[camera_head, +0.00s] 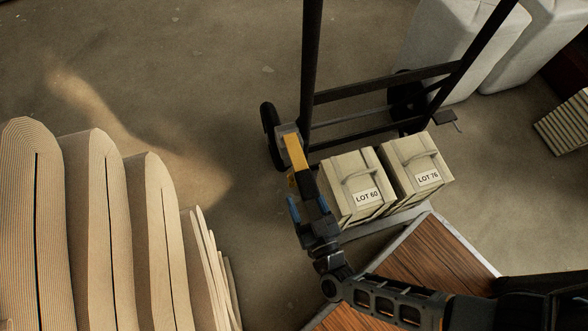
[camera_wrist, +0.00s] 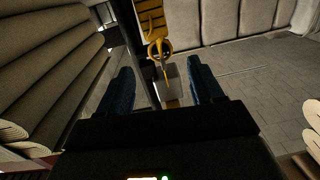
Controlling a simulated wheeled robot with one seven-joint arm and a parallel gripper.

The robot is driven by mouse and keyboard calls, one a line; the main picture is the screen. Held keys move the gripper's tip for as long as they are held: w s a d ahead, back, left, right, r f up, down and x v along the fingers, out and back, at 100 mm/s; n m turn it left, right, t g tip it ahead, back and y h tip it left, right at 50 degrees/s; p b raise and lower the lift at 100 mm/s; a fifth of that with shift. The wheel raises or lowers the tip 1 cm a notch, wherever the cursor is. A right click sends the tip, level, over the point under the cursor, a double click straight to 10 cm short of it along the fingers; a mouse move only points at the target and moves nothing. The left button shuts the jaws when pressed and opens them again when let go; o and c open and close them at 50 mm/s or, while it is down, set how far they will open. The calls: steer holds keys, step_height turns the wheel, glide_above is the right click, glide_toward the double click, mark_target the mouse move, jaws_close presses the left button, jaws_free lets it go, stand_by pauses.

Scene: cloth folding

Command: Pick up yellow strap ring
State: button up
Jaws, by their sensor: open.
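The yellow strap (camera_head: 295,152) hangs from a grey block beside the black hand truck's left upright in the head view. In the wrist view the yellow strap ring (camera_wrist: 159,47) shows below a dark-marked yellow strap (camera_wrist: 150,18), with a narrow yellow tail under it. My gripper (camera_head: 307,203) is just below the strap in the head view. In the wrist view my gripper (camera_wrist: 160,72) has its two dark blue fingers spread wide, with nothing held. The ring lies ahead, roughly centred between the fingers. I cannot tell the exact gap to it.
The black hand truck (camera_head: 388,91) stands beyond two beige boxes, LOT 60 (camera_head: 350,188) and LOT 76 (camera_head: 415,165), close right of my gripper. A wooden top (camera_head: 435,255) lies lower right. Floor is bare at upper left.

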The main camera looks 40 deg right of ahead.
mark_target(294, 181)
steer(key=shift+h, duration=0.6)
steer(key=w+d+f+b, duration=0.1)
steer(key=w, duration=0.1)
steer(key=w+d+f+b, duration=0.1)
steer(key=w, duration=0.2)
steer(key=w+f, duration=0.1)
steer(key=w, duration=0.2)
steer(key=shift+w+d+b, duration=0.2)
steer(key=shift+d+b, duration=0.2)
steer(key=shift+w+d+r, duration=0.15)
steer(key=shift+w+d, duration=0.1)
steer(key=shift+w, duration=0.2)
steer(key=shift+c, duration=0.5)
steer(key=c, duration=1.1)
